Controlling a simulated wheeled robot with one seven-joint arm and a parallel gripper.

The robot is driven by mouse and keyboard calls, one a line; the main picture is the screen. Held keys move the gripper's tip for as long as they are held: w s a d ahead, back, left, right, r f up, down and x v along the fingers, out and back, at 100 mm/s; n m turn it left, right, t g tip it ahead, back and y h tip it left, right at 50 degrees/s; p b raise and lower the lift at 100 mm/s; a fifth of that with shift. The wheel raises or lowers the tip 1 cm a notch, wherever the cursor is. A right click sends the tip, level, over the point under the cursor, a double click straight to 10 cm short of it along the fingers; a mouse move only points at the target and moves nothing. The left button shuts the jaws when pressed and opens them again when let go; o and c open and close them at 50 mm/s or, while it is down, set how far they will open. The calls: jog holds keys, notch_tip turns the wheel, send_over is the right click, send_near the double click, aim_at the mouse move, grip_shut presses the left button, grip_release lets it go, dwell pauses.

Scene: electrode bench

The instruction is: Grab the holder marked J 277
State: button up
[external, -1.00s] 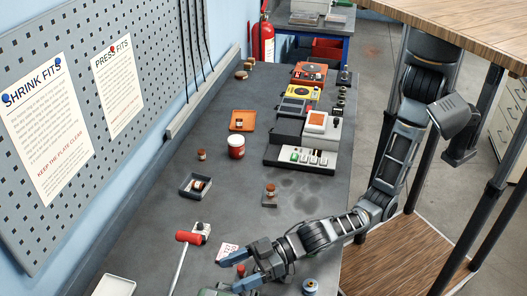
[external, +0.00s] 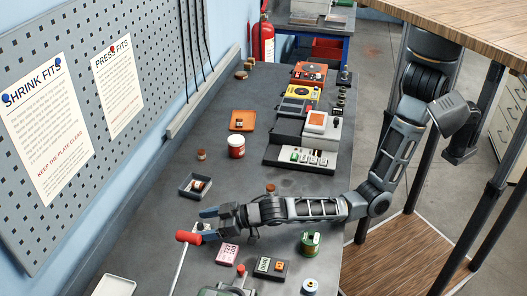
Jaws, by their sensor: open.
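My gripper (external: 205,225) is open, at the left of the bench, with its blue fingertips pointing left. A small white-faced block (external: 203,228) sits at the fingertips; whether they touch it cannot be told. A dark holder (external: 270,266) with a pale label lies in front of my forearm. The lettering on both is too small to read surely, so I cannot tell which thing is marked J 277. A green-and-copper piece (external: 310,243) stands to the right.
A red-headed hammer (external: 188,237) lies just left of my gripper. A grey tray (external: 195,186) with a brown piece, a red-and-white jar (external: 236,147) and an orange tray (external: 242,120) are farther back. Instruments (external: 305,145) line the right edge.

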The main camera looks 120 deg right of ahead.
jog(key=shift+x, duration=1)
jog(key=c, duration=1.3)
